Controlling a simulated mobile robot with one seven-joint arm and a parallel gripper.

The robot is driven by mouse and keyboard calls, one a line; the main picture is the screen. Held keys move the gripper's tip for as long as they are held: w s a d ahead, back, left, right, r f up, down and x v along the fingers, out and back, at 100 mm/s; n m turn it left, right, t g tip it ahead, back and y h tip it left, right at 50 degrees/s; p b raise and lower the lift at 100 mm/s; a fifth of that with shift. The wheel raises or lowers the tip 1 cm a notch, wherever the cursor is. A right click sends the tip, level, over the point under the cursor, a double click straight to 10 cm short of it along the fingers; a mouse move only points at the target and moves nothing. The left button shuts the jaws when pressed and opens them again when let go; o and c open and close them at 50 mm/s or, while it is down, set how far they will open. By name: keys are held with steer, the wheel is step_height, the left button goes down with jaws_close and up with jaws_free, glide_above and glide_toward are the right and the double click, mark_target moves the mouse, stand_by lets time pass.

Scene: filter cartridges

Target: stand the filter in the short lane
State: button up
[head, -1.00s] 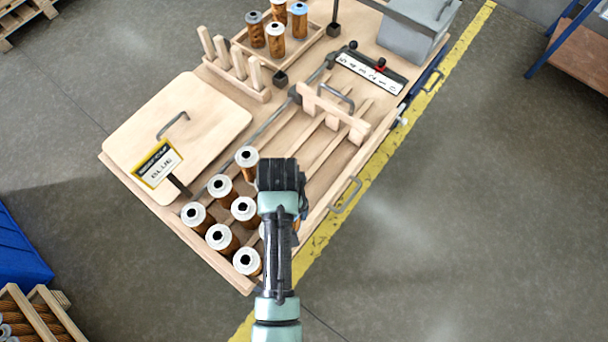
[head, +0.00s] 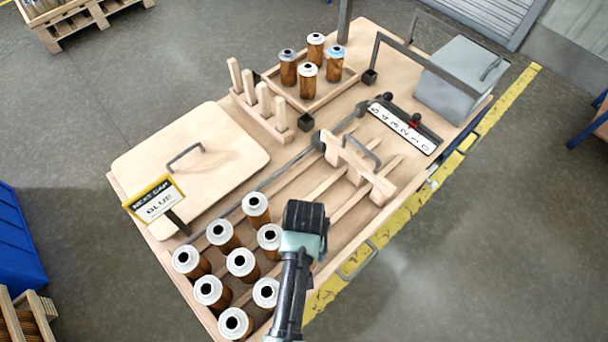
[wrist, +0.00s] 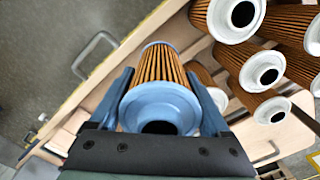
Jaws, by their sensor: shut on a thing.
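My gripper (head: 305,218) is over the front right of the rack, shut on a filter with a blue cap and brown pleats (wrist: 160,95). In the wrist view the held filter stands between both fingers, aligned much like the white-capped filters beside it. In the head view my gripper mostly hides it; whether its base touches the rack cannot be told. White-capped filters fill the near ends of the lanes: three in the left lane (head: 222,234), three in the middle lane (head: 242,263), two in the right, shorter lane (head: 266,292).
A wooden crosspiece (head: 355,165) with a handle spans the lanes. A sign (head: 157,200) reads "NEXT CAP BLUE". A lidded board (head: 190,165), pegs (head: 263,98), a filter tray (head: 345,80), a number scale (head: 405,128) and a grey box (head: 460,80) stand around. The lanes' far parts are clear.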

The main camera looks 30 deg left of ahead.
steer(key=shift+s+f+b, duration=0.15)
steer(key=shift+f+b, duration=0.7)
steer(key=shift+b, duration=0.05)
step_height(320, 180, down, 4)
steer(key=b, duration=0.4)
steer(key=shift+r, duration=0.1)
steer(key=shift+p, duration=0.65)
stand_by(0.3)
steer(key=shift+f, duration=0.2)
stand_by(0.5)
steer(key=shift+f+b, duration=0.85)
steer(key=shift+f, duration=0.3)
steer(key=o, duration=1.3)
